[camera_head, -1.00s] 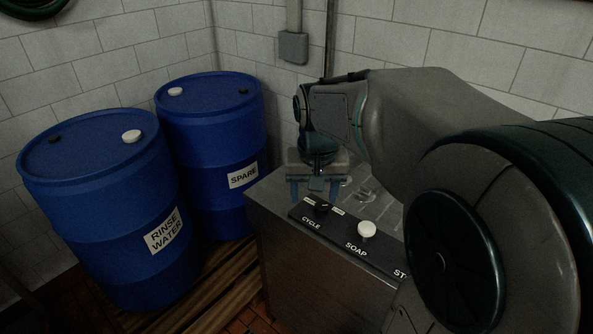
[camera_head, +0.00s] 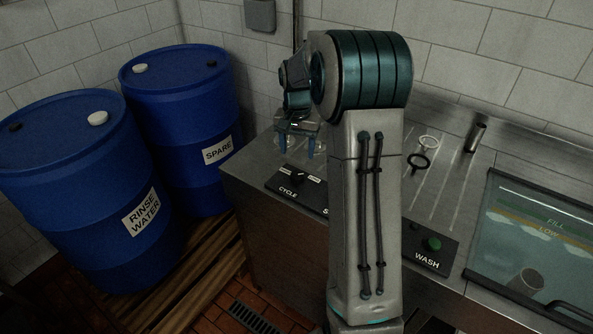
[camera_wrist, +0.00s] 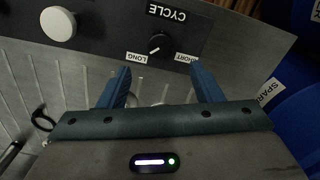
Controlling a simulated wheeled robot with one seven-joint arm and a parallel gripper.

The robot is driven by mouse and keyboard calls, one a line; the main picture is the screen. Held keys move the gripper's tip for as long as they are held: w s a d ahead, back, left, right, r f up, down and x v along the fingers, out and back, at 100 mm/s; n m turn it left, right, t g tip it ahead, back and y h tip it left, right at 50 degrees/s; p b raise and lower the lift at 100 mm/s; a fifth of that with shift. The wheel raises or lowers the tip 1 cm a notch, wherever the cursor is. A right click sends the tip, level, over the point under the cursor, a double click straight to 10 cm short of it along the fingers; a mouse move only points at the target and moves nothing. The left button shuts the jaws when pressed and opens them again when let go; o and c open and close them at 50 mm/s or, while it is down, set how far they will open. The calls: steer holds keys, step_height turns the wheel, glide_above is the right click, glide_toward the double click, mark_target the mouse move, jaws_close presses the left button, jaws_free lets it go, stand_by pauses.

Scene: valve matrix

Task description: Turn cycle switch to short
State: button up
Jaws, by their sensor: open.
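The cycle switch (camera_head: 299,176) is a small black knob on a dark panel labelled CYCLE at the counter's left front corner. In the wrist view the knob (camera_wrist: 159,44) has a pale pointer mark; a LONG label (camera_wrist: 139,58) and a SHORT label (camera_wrist: 187,59) flank it. The pointer appears turned towards the LONG side. My gripper (camera_head: 297,147) is open above the counter, just behind the panel. In the wrist view its two blue fingers (camera_wrist: 160,84) are apart with nothing between them, and the knob lies beyond their tips, not touched.
A white knob (camera_wrist: 58,23) sits beside the cycle switch on the panel. A green WASH button (camera_head: 433,243) and a glass-covered tank (camera_head: 540,240) are to the right. Blue drums, SPARE (camera_head: 185,130) and RINSE WATER (camera_head: 85,190), stand left. Two rings lie on the counter.

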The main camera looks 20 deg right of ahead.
mark_target(297, 175)
step_height(297, 175, down, 9)
steer(key=shift+f+p, duration=0.1)
steer(key=shift+p, duration=0.6)
steer(key=c, duration=1)
